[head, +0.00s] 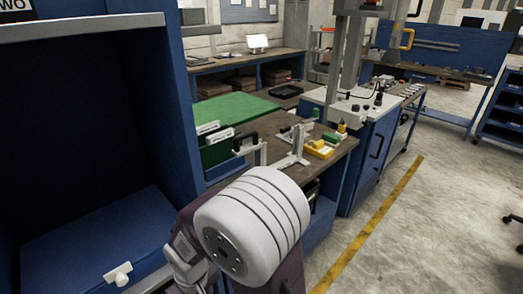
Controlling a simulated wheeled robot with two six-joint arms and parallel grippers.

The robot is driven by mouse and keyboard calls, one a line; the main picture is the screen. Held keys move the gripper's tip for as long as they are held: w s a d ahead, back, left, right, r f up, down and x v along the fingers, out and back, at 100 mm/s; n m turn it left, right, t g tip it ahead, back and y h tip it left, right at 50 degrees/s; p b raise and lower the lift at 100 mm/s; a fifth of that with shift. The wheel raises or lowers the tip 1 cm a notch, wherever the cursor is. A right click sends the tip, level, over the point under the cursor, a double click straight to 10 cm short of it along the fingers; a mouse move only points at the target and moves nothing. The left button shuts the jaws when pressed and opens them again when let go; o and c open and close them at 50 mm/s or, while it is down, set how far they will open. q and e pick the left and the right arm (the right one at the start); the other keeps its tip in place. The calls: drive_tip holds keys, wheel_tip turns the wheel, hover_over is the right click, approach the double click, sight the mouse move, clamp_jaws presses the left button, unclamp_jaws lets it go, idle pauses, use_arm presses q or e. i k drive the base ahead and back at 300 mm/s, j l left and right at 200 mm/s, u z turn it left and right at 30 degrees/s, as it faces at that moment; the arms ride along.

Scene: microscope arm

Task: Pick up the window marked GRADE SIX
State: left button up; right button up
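I cannot make out a window marked GRADE SIX; no lettering on the bench is legible from here. A dark green holder (217,153) on the wooden bench (270,122) has white labelled pieces (218,136) in it, their text too small to read. My arm, with a big pale rounded joint (252,226), fills the bottom middle and hides the near bench edge. Pale upright parts with black stand just beyond the joint; I cannot tell whether they are my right gripper's fingers or bench fixtures. My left gripper is not in view.
A green mat (232,107) covers the bench's far left. Yellow and green blocks (320,148) lie near its right end. A blue cabinet (178,90) stands at left. A grey-topped blue cabinet (366,150) stands beyond the bench. Floor at right is mostly clear.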

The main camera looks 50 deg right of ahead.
sight(217, 150)
drive_tip(key=z, duration=1.45)
drive_tip(key=i+l+u, duration=0.3)
drive_tip(key=l+u, duration=0.15)
drive_tip(key=i+l+u, duration=0.15)
drive_tip(key=l+u, duration=0.25)
drive_tip(key=l, duration=0.2)
drive_tip(key=i+l+u, duration=0.1)
drive_tip(key=l+u, duration=0.35)
drive_tip(key=l, duration=0.15)
drive_tip(key=l+u, duration=0.4)
drive_tip(key=l, duration=0.25)
drive_tip(key=l+u, duration=0.45)
drive_tip(key=l, duration=0.2)
drive_tip(key=k, duration=0.05)
